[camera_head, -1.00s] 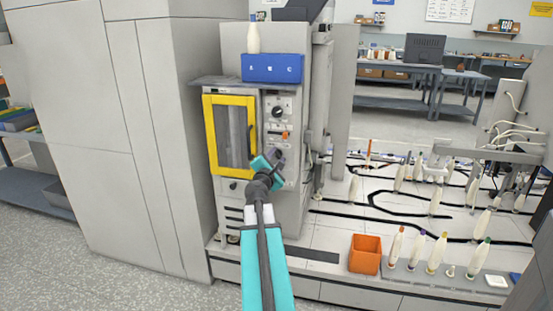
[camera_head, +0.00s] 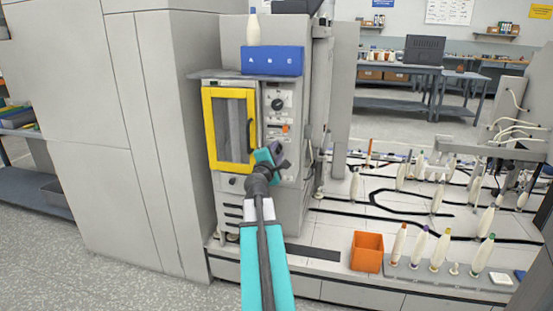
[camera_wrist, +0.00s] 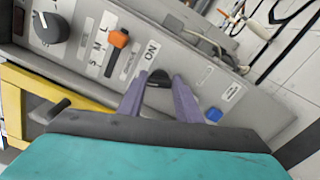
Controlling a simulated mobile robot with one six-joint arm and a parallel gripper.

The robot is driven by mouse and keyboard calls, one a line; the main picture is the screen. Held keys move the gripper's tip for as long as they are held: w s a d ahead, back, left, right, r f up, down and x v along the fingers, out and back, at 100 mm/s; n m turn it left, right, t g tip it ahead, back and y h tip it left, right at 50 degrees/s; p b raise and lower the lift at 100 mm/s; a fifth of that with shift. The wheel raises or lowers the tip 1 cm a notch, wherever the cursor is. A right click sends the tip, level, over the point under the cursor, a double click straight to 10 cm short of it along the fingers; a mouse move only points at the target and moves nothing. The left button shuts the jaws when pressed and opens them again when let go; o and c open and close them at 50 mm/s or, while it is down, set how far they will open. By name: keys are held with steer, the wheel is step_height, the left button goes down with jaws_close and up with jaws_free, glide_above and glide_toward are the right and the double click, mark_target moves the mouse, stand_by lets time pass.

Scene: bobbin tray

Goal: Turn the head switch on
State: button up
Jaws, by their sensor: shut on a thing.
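The head switch (camera_wrist: 159,76) is a small black lever on the grey control panel, just beside the printed word ON in the wrist view. My gripper (camera_wrist: 163,78) has its two purple fingers on either side of this lever and is shut on it. The fingers hide part of the lever, and I cannot tell which way it is set. In the head view my gripper (camera_head: 281,158) is at the lower part of the panel (camera_head: 268,103), and it hides the switch there.
An orange slider (camera_wrist: 118,39) marked S, M, L and a black dial (camera_wrist: 50,27) are on the same panel. A blue button (camera_wrist: 214,114) is to the right of my fingers. A yellow-framed door (camera_head: 207,130) with a handle is close on the left.

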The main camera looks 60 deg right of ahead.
steer(key=m+b, duration=0.4)
steer(key=b, duration=0.1)
steer(key=f+m+b, duration=0.1)
steer(key=m+b, duration=0.1)
steer(key=m, duration=0.1)
steer(key=shift+b, duration=0.35)
steer(key=m+b, duration=0.3)
steer(key=b, duration=0.1)
steer(key=shift+m, duration=0.4)
steer(key=shift+r+m+b, duration=0.15)
steer(key=shift+m+b, duration=0.4)
steer(key=shift+m, duration=0.15)
steer(key=o, duration=1)
steer(key=shift+o, duration=0.2)
steer(key=shift+r, duration=0.1)
steer(key=shift+a, duration=0.15)
